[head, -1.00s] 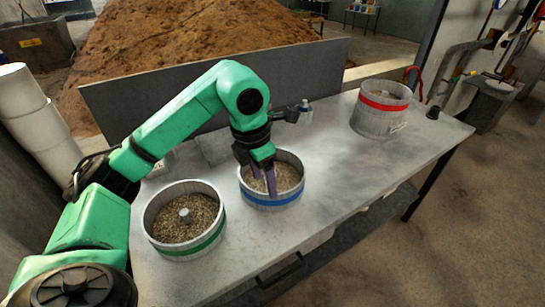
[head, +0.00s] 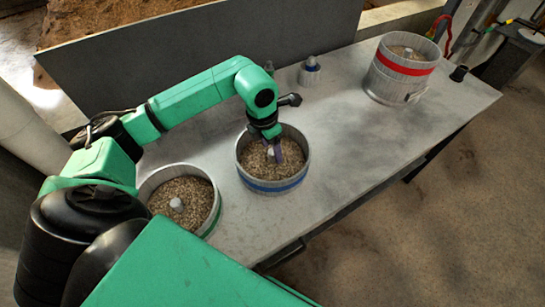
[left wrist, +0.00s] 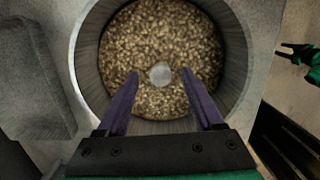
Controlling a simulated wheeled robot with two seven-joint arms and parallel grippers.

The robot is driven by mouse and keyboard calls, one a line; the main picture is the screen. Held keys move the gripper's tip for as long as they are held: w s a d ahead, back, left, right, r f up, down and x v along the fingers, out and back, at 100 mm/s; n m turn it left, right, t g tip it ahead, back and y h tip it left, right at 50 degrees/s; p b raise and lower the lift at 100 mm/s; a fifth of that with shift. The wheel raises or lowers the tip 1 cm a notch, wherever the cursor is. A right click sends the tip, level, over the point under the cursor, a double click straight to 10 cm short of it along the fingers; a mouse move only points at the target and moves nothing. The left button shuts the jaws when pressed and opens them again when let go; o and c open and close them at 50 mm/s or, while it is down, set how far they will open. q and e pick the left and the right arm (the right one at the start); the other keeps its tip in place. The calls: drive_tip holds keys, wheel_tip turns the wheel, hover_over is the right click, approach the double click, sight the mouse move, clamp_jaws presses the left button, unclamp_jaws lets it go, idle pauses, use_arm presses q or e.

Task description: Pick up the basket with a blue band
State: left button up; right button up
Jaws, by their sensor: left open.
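The basket with a blue band (head: 273,186) is a round grey-white tub of grain on the table, with a pale knob at its middle. In the left wrist view the basket's wall (left wrist: 236,55) rings the grain, and the knob (left wrist: 160,74) shows between my fingertips. My left gripper (head: 275,153) points down into the basket. Its two purple fingers are open, one on each side of the knob; whether they touch it I cannot tell. A small dark and green part at the right edge of the left wrist view looks like my right gripper (left wrist: 290,52).
A green-banded basket (head: 213,213) of grain stands close at the left. A red-banded basket (head: 400,82) stands at the far right. A small bottle (head: 310,72) is behind, near the upright grey panel (head: 200,45). The table (head: 350,140) is clear right of the blue-banded basket.

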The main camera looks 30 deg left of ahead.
use_arm(q)
drive_tip(key=shift+w+d+f, duration=0.1)
drive_tip(key=shift+f, duration=1.2)
clamp_jaws()
drive_tip(key=shift+w+r, duration=0.15)
